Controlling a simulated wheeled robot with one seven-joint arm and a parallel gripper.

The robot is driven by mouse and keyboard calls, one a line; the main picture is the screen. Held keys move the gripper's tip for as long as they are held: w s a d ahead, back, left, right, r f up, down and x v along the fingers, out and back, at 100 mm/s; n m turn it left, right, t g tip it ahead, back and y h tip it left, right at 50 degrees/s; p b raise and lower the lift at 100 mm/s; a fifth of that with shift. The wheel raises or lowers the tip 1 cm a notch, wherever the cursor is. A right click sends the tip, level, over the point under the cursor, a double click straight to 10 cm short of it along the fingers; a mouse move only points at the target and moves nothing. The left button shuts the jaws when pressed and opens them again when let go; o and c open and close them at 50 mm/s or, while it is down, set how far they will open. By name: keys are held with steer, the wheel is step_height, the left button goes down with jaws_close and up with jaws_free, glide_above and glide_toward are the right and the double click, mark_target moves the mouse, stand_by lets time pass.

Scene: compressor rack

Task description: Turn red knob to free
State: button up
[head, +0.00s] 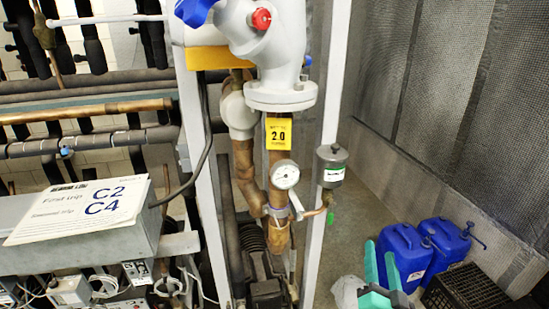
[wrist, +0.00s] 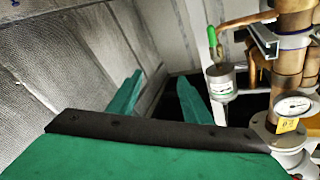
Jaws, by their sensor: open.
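The red knob (head: 261,19) sits on the side of a large light grey valve body (head: 280,55) at the top of the head view. Its markings are too small to read. My gripper (head: 381,265) is at the lower right of the head view, well below and to the right of the knob. Its two green fingers stand apart with nothing between them. They also show in the wrist view (wrist: 160,95).
A white post (head: 327,120), a pressure gauge (head: 285,174) and a grey cylinder (head: 331,165) with a green lever stand between my gripper and the valve. Blue canisters (head: 405,255) and a black crate (head: 465,290) are on the floor at right. A mesh wall (head: 440,90) bounds the right side.

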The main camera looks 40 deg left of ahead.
mark_target(264, 18)
steer(key=w+a+r+n+g+y, duration=0.1)
steer(key=a+r+n+g+y, duration=0.2)
steer(key=r, duration=1.1)
steer(key=w+a+r+n+g+y, duration=0.1)
steer(key=a+r+n+y, duration=0.35)
steer(key=r, duration=0.95)
steer(key=s+a+r+n+g+y, duration=0.15)
steer(key=s+r+n+g, duration=0.4)
steer(key=s+r, duration=0.55)
steer(key=s+a+r+n+g, duration=0.35)
steer(key=s+r+n, duration=0.35)
steer(key=r, duration=0.6)
steer(key=shift+m+g, duration=0.3)
steer(key=shift+m, duration=0.2)
steer(key=x, duration=0.6)
steer(key=s+x, duration=0.1)
steer(key=x, duration=0.2)
steer(key=shift+a+r, duration=0.25)
steer(key=shift+a, duration=0.1)
steer(key=shift+c, duration=0.4)
steer(key=c, duration=1)
